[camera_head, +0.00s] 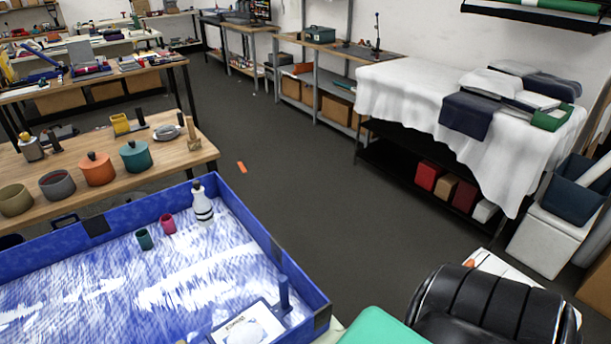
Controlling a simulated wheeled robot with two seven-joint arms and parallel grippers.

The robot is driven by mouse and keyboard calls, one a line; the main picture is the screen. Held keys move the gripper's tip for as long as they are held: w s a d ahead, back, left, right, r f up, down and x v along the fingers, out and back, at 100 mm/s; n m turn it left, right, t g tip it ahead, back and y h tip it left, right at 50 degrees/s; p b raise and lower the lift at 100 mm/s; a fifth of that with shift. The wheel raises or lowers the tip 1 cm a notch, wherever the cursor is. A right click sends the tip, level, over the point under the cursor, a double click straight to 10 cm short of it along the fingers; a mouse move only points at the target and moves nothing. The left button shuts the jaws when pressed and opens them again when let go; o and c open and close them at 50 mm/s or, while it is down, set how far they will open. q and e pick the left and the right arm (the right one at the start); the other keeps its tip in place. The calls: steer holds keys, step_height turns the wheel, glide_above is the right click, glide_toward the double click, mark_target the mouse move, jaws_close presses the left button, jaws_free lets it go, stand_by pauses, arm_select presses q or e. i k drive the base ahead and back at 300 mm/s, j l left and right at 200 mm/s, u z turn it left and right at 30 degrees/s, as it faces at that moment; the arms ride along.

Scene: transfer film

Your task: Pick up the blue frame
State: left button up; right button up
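A large blue frame (258,229) with raised walls fills the lower left of the head view, cut off by the left and bottom edges. Its inside shows a streaky blue and white surface. Dark patches sit on its wall. A white bottle with dark bands (202,205), a magenta cup (168,224) and a dark green cup (144,239) stand inside near the back corner. A pale rectangular panel (250,326) with a blue upright post (284,293) beside it is at the front right corner. Neither of my grippers is in view.
A wooden table (130,170) with several lidded pots and cups stands just behind the frame. A white-draped table (430,105) is at the right. A black padded object (490,308) and a green surface (380,328) are at the bottom right. The grey floor between is mostly clear.

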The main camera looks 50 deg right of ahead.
mark_target(260, 322)
steer(key=z, duration=1.05)
